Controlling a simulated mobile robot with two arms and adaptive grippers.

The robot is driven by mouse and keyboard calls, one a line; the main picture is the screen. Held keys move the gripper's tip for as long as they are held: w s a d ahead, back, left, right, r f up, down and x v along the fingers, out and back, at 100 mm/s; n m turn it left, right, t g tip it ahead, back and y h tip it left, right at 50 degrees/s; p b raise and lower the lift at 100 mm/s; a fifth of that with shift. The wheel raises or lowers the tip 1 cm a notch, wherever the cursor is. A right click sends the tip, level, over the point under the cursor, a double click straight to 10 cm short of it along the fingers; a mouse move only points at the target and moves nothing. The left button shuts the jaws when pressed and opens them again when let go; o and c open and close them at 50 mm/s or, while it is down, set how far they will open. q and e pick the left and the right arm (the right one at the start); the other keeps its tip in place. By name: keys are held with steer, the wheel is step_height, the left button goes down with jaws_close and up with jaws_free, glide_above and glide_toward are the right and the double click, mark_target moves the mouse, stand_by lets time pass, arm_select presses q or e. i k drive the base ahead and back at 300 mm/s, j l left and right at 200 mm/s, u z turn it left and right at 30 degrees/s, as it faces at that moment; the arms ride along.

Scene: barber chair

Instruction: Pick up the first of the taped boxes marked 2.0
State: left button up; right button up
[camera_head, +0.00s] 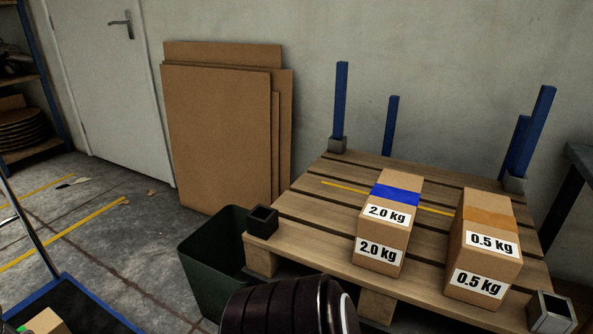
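A brown cardboard box with blue tape (397,194) stands on the wooden pallet (304,230), left of another box. White "2.0 kg" labels are on its top and front. To its right on the pallet is a taller-looking box with orange tape (486,210), labelled "0.5 kg" on top and front. Neither gripper shows in the head view. A dark ribbed rounded part, which seems to be mine, rises at the bottom centre in front of the pallet. Nothing touches the 2.0 kg box.
Blue posts (340,100) rise at the pallet's corners. A dark green bin (212,262) stands at its left front. Flat cardboard sheets (215,130) lean on the wall. A blue-edged dark platform (95,292) at bottom left holds a partly cut-off box (47,322).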

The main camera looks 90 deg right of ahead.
mark_target(387, 220)
steer(key=z, duration=3.6)
